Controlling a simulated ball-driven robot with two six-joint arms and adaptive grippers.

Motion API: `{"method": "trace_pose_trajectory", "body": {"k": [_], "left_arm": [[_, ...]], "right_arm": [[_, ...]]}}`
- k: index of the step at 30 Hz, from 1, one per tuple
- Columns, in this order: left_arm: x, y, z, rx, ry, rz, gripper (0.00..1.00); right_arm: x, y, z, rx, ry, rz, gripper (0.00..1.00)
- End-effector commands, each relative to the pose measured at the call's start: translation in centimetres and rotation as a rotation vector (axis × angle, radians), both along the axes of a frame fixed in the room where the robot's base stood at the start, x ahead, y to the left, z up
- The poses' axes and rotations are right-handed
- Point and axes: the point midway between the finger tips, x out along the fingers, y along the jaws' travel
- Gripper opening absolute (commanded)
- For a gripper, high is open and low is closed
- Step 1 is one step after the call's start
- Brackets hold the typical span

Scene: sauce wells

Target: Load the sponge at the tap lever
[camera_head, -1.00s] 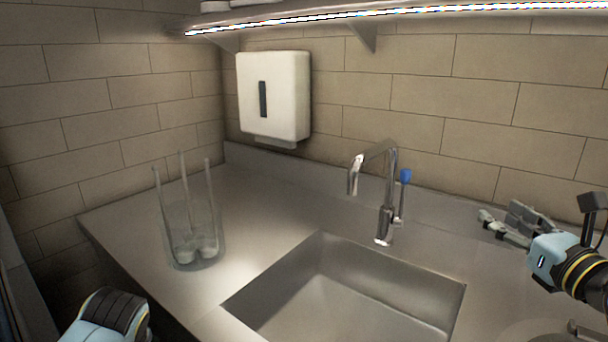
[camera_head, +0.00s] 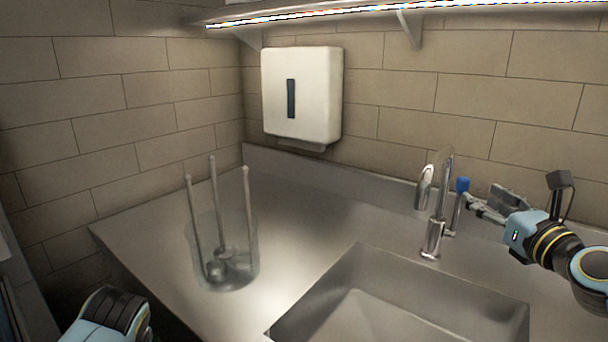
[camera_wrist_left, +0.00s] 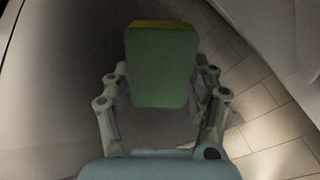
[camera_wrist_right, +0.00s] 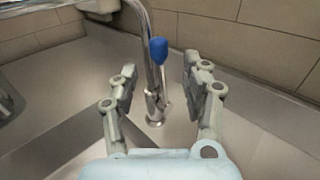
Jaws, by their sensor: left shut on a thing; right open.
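The chrome tap (camera_head: 434,225) stands behind the sink, and its lever has a blue knob (camera_head: 463,184). My right gripper (camera_head: 478,198) is open at the right of the lever. In the right wrist view the blue knob (camera_wrist_right: 158,50) and lever show ahead, between the open fingers (camera_wrist_right: 163,90) but beyond them; I cannot tell whether they touch. In the left wrist view my left gripper (camera_wrist_left: 160,90) is shut on a green sponge (camera_wrist_left: 160,68) with a yellowish far edge. The left fingers and sponge are out of the head view.
A clear container (camera_head: 240,262) with several upright utensils stands on the counter (camera_head: 310,222) left of the sink (camera_head: 400,315). A white dispenser (camera_head: 318,95) hangs on the tiled wall. A lit shelf (camera_head: 370,12) runs above.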

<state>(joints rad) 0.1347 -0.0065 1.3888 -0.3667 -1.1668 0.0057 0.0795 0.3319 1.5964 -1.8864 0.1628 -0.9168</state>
Motion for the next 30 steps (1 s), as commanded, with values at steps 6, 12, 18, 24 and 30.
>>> {"method": "trace_pose_trajectory", "body": {"k": [6, 12, 18, 24, 30], "left_arm": [[0.0, 0.0, -1.3, 0.000, 0.001, 0.000, 0.34], [0.0, 0.0, -1.8, 0.000, 0.001, -0.001, 0.34], [0.0, 0.0, -1.8, 0.000, 0.001, -0.001, 0.34], [0.0, 0.0, -1.8, 0.000, 0.001, -0.001, 0.34], [0.0, 0.0, -1.8, 0.000, 0.001, -0.001, 0.34]], "right_arm": [[4.4, 0.7, -0.1, 0.003, -0.001, 0.001, 0.47], [6.4, 1.0, -0.1, 0.002, 0.000, 0.001, 0.47], [6.8, 1.0, 0.0, 0.000, 0.001, 0.001, 0.47], [6.8, 1.0, 0.0, 0.001, 0.001, 0.001, 0.38], [6.8, 0.9, 0.0, 0.000, 0.000, 0.000, 0.12]]}}
